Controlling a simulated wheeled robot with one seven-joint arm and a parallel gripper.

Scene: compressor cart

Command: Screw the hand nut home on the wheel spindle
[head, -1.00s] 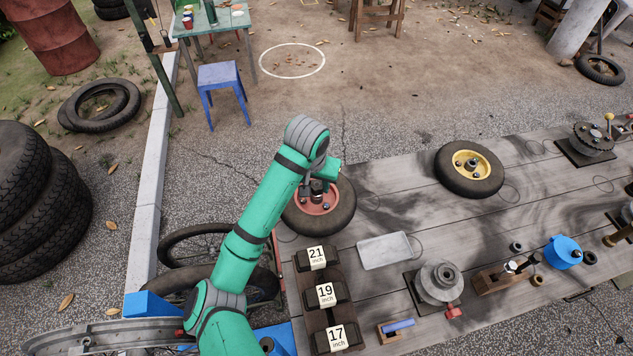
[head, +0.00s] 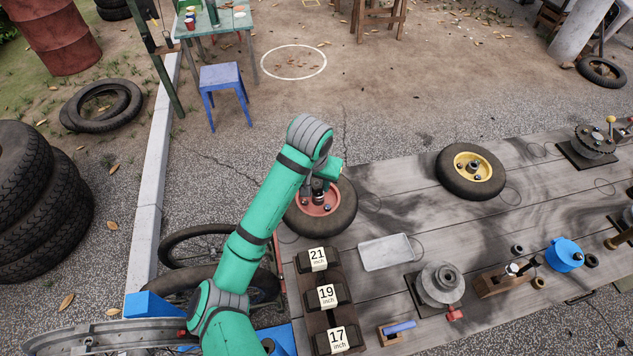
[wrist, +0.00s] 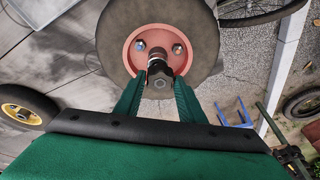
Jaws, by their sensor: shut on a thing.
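The wheel with the red hub (head: 316,208) lies on the near left part of the wooden bench, under my gripper. In the wrist view its red hub (wrist: 137,48) shows bolts around the spindle. The hand nut (wrist: 160,78) is a dark piece at the hub's middle, between my fingertips. My gripper (wrist: 159,92) is shut on the hand nut, with one green finger on each side. The spindle is mostly hidden behind the nut, and I cannot tell how far the nut sits along it. In the head view my gripper (head: 320,190) is over the hub and partly hides it.
A yellow-hubbed wheel (head: 470,171) lies further right on the bench. A grey tray (head: 386,252) is right of the red-hubbed wheel. Blocks marked 21, 19 and 17 (head: 326,296) stand in front. A grey stepped fixture (head: 440,285) and a blue pot (head: 564,254) are to the right.

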